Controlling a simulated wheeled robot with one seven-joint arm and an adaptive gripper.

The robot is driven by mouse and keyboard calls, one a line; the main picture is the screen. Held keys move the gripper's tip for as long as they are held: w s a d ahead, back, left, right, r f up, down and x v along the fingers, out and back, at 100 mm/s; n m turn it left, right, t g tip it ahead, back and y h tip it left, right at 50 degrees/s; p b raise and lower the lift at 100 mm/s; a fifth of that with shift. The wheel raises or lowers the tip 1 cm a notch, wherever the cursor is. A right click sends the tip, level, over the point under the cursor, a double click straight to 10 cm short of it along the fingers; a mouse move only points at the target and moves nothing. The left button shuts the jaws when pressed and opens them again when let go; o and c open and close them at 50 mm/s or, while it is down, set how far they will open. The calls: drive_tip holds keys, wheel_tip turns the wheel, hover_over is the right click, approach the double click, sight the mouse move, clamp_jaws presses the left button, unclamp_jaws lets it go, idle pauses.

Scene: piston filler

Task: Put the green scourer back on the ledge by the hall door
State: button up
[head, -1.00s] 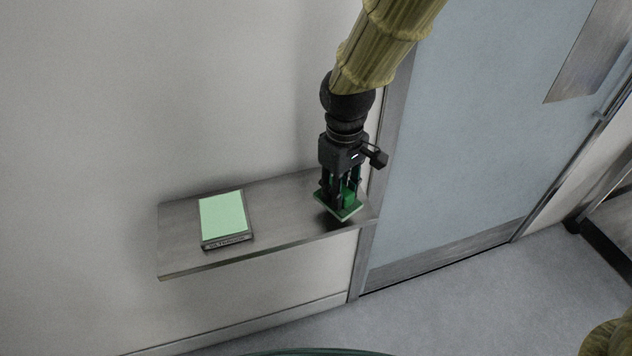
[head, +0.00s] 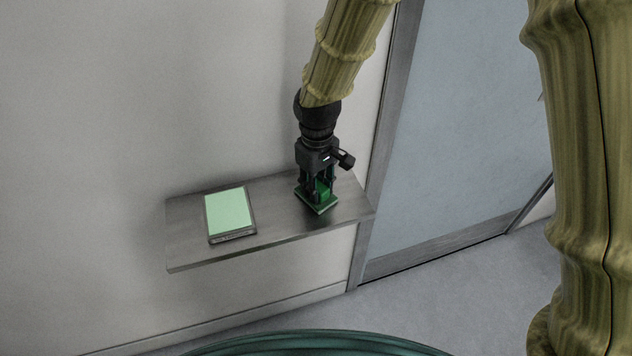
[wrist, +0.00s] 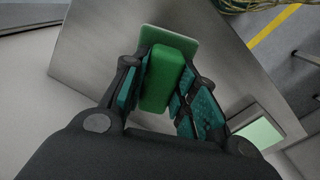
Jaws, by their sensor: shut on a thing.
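The green scourer (head: 318,207) has a flat green pad and a raised green grip block. My gripper (head: 318,190) points down over the right part of the grey metal ledge (head: 280,228) and is shut on the scourer's block. The pad is at or just above the ledge surface; I cannot tell whether it touches. In the wrist view the block of the scourer (wrist: 162,78) sits between the two fingers, with the pad beyond it over the ledge (wrist: 100,50). The hall door (head: 480,120) is to the right of the ledge.
A flat box with a pale green top (head: 228,212) lies on the left part of the ledge, apart from the scourer. It also shows in the wrist view (wrist: 259,134). Bare ledge lies between them. The wall rises behind the ledge.

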drive_tip(key=shift+s, duration=0.1)
drive_tip(key=o, duration=0.9)
drive_tip(key=shift+f, duration=0.1)
drive_tip(key=shift+r, duration=0.2)
wheel_tip(320, 180, up, 12)
drive_tip(key=b, duration=0.3)
drive_tip(key=shift+f, duration=0.1)
